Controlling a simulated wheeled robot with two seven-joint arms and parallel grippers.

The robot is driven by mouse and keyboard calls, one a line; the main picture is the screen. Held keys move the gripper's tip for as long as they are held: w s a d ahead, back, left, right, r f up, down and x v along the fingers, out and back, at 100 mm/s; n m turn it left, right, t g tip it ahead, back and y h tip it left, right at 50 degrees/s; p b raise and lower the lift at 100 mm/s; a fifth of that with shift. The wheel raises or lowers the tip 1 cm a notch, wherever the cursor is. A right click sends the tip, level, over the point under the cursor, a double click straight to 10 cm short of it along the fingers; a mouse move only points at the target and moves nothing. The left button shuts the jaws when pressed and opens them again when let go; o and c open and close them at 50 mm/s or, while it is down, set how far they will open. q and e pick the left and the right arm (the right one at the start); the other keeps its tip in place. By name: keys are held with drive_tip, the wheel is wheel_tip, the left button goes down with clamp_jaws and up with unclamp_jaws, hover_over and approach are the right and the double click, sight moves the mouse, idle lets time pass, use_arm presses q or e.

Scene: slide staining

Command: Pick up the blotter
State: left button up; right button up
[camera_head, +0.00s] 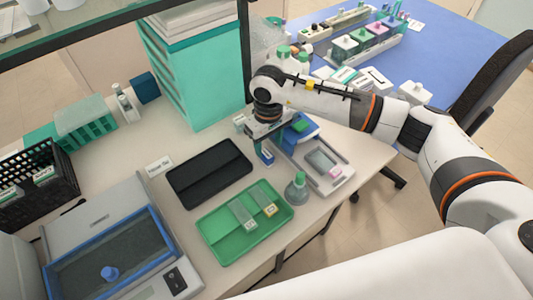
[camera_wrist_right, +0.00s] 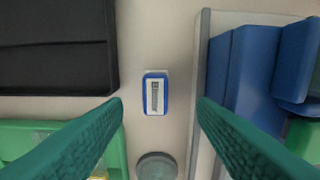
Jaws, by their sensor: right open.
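A small upright blue block with a white labelled top, which looks like the blotter (camera_wrist_right: 155,93), stands on the bench in the right wrist view. It also shows in the head view as a small blue shape (camera_head: 267,156) just below my right gripper (camera_head: 266,134). In the right wrist view my right gripper (camera_wrist_right: 160,103) is open, its two green fingers apart, one on each side of the block with clear gaps. The fingers do not touch it. The wrist partly hides the block's surroundings in the head view. My left gripper is not in view.
A black tray (camera_head: 209,172) lies left of the block and a green tray (camera_head: 222,250) with slides is nearer. A teal cabinet (camera_head: 190,75) rises behind.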

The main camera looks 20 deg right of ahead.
sight(267, 153)
drive_tip(key=f+p, duration=0.1)
drive_tip(key=f, duration=0.2)
drive_tip(key=f+p, duration=0.1)
drive_tip(key=shift+a+f+p, duration=0.25)
drive_tip(key=shift+f+p, duration=0.1)
drive_tip(key=shift+f, duration=0.35)
drive_tip(key=c, duration=0.9)
